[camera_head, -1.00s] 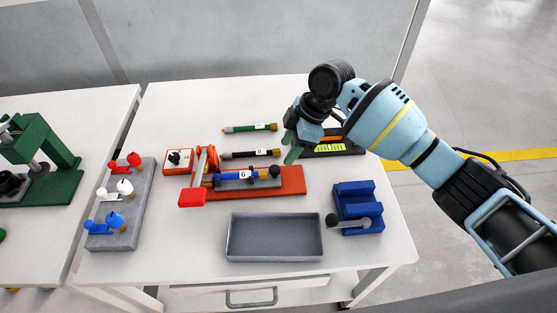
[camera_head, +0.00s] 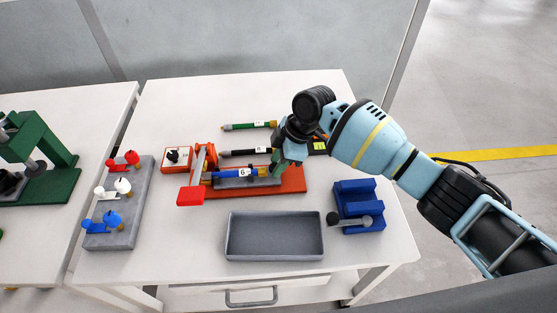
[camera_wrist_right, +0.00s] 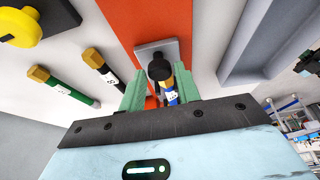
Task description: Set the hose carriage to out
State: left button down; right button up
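The hose carriage is a grey block (camera_head: 240,182) on the long orange-red base (camera_head: 292,184). A blue hose with a white label (camera_head: 243,173) lies along it. In the right wrist view the carriage's grey end (camera_wrist_right: 168,49) carries a black ball knob (camera_wrist_right: 159,70), with the blue hose (camera_wrist_right: 172,95) beyond. My right gripper (camera_head: 281,163) is over the carriage's right end, its green fingers hiding the knob in the head view. In the wrist view its fingers (camera_wrist_right: 160,90) are apart, on either side of the knob, with gaps visible. My left gripper is out of view.
Green (camera_head: 247,126) and black (camera_head: 245,153) hoses lie behind. A grey tray (camera_head: 275,257) is in front, a blue block with a lever (camera_head: 352,190) at right, and a grey valve panel (camera_head: 122,235) at left.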

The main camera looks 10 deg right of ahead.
grip_shut()
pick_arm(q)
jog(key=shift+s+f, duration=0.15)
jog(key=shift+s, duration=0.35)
pick_arm(e)
jog(key=shift+d, duration=0.1)
